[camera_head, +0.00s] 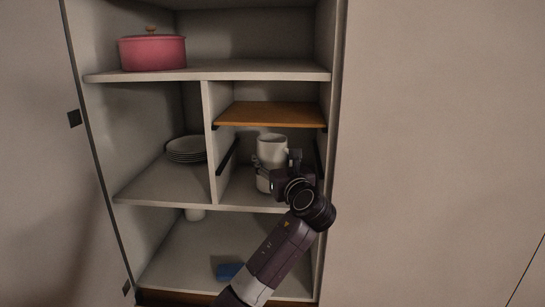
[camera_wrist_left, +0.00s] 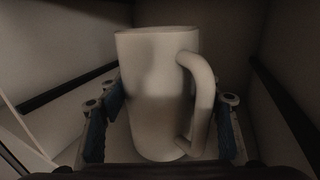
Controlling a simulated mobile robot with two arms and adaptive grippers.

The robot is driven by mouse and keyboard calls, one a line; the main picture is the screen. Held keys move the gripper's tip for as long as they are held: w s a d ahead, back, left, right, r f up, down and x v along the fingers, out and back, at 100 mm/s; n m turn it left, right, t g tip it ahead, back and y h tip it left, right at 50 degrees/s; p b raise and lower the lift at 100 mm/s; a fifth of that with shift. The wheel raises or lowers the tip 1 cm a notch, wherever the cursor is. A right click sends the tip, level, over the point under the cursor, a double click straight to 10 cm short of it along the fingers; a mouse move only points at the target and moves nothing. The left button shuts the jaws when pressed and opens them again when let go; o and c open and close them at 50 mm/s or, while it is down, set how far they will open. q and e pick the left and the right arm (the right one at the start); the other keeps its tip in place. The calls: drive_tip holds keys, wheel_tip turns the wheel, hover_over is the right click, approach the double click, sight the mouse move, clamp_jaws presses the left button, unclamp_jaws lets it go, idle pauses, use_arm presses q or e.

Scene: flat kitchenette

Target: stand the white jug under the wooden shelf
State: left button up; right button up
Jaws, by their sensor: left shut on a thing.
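The white jug (camera_head: 271,145) is upright in the middle right compartment of the cupboard, below the orange-brown wooden shelf (camera_head: 270,114). Its rim is a little lower than the shelf. My left gripper (camera_head: 277,178) reaches in from the front and is shut on the jug. In the left wrist view the jug (camera_wrist_left: 152,95) stands between the two blue-padded fingers (camera_wrist_left: 166,118), with its handle to the right. Its base is partly hidden, so I cannot tell whether it touches the compartment floor. My right gripper is not in view.
A vertical divider (camera_head: 209,140) borders the compartment on the left, and dark rails line its sides. Stacked plates (camera_head: 187,149) stand in the left compartment. A pink pot (camera_head: 153,52) is on the upper board.

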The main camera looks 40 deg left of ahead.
use_arm(q)
drive_tip(key=shift+s+f, duration=0.1)
drive_tip(key=shift+f, duration=0.15)
drive_tip(key=o, duration=1.7)
drive_tip(key=shift+f, duration=0.1)
drive_tip(key=shift+c, duration=0.2)
drive_tip(key=b+v, duration=0.5)
drive_tip(key=v, duration=0.7)
drive_tip(key=shift+r, duration=0.2)
